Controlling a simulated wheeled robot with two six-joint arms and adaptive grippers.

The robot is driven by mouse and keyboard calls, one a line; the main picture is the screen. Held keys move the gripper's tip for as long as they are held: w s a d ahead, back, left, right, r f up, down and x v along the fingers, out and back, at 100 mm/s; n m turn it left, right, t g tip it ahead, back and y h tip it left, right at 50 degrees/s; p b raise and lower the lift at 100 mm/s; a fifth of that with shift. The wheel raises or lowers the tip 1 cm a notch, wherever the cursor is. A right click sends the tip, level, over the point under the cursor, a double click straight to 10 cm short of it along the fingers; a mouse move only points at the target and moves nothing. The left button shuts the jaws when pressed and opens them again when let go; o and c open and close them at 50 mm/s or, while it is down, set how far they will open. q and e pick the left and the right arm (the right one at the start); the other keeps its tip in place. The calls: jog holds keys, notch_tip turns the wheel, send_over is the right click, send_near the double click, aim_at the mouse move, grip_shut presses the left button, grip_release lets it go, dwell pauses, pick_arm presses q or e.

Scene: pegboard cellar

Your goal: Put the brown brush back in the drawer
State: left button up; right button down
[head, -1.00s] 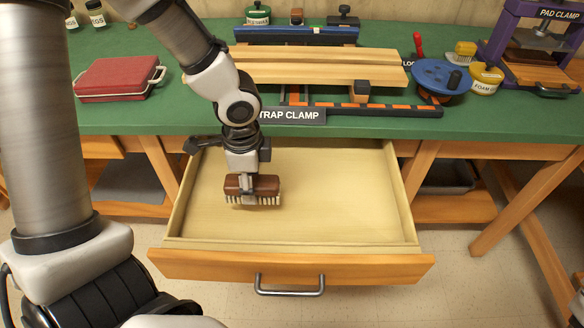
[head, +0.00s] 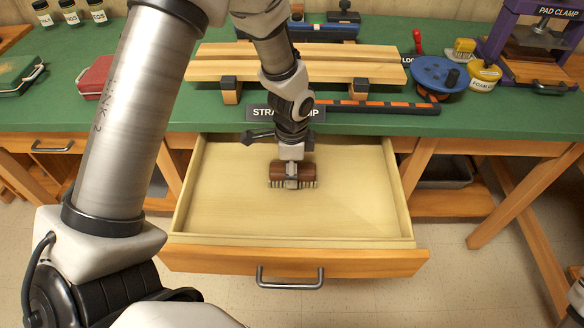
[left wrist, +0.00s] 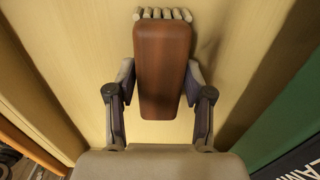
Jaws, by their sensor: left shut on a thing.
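The brown brush (head: 280,174) has a brown wooden back and pale bristles pointing down. My left gripper (head: 291,174) is shut on it, over the middle of the open drawer. In the left wrist view the brush's brown back (left wrist: 163,70) sits between the two fingers (left wrist: 160,90), with bristle ends showing at its top. The drawer (head: 340,258) is pulled out and its pale inside is otherwise empty. I cannot tell whether the bristles touch the drawer floor. My right gripper is not in view.
The green bench top (head: 200,115) lies behind the drawer, with a strap clamp sign (head: 285,113) at its edge and clamped boards (head: 340,62). The drawer floor around the brush is clear.

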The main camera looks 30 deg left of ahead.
pick_arm(q)
jog(key=o, duration=1.1)
jog(key=shift+f, duration=0.1)
notch_tip(320, 180, up, 12)
jog(key=shift+r+p, duration=0.25)
jog(key=shift+p, duration=0.8)
